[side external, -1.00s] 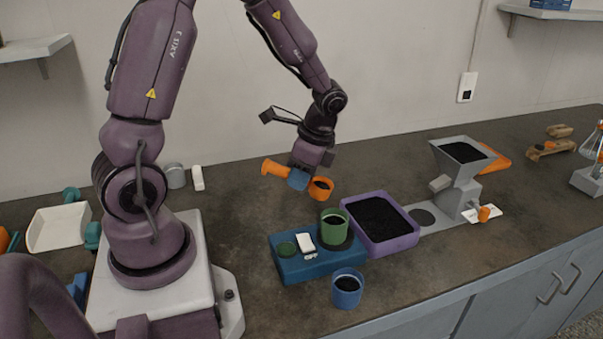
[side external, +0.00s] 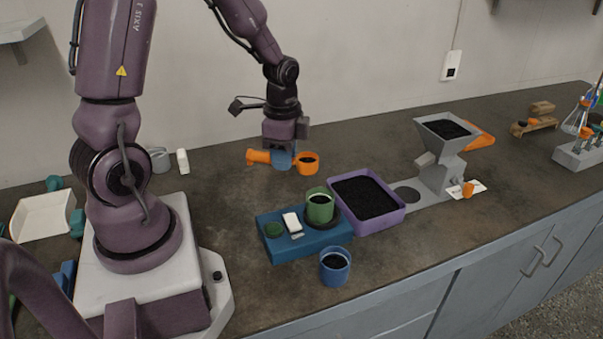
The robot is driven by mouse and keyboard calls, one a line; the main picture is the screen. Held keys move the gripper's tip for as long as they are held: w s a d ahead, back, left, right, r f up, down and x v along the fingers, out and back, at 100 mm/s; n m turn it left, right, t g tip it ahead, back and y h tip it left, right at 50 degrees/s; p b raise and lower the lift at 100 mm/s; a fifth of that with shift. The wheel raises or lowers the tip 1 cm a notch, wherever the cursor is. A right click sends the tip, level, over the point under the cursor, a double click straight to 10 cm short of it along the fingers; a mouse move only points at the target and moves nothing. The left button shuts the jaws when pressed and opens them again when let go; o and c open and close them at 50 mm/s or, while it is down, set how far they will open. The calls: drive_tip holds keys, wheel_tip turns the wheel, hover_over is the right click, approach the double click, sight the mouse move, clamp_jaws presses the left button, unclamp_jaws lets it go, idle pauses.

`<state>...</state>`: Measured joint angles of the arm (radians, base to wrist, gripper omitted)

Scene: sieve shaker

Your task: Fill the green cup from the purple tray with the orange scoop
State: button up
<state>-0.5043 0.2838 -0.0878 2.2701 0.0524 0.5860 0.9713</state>
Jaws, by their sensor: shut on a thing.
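My gripper (side external: 283,154) is shut on the orange scoop (side external: 307,162) by its handle, part of which sticks out to the left of the fingers. The scoop is held above the counter, behind the green cup, and dark material shows in its bowl. The green cup (side external: 318,207) stands upright on the right part of the blue sieve shaker base and has dark material inside. The purple tray (side external: 374,223) lies to the right of the cup and is filled with dark granules. The scoop is apart from both the cup and the tray.
A blue cup (side external: 335,268) with dark contents stands in front of the blue base (side external: 277,246). A grey hopper device (side external: 437,172) stands right of the tray. A white tray (side external: 42,217) lies at far left.

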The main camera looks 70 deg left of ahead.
drive_tip(key=shift+r, duration=0.3)
drive_tip(key=shift+f, duration=0.5)
drive_tip(key=w+d+f+n+h, duration=0.1)
drive_tip(key=w+f+n+h, duration=0.1)
drive_tip(key=w+h, duration=0.4)
drive_tip(key=w+d+f+n+g+h, duration=0.1)
drive_tip(key=w+f+n+h, duration=0.1)
drive_tip(key=w+n+h, duration=0.2)
drive_tip(key=shift+w+d+h, duration=0.4)
drive_tip(key=shift+w+h, duration=1.4)
drive_tip(key=shift+w, duration=0.35)
idle(0.4)
drive_tip(key=shift+a+h, duration=0.1)
drive_tip(key=shift+h, duration=0.6)
idle(0.4)
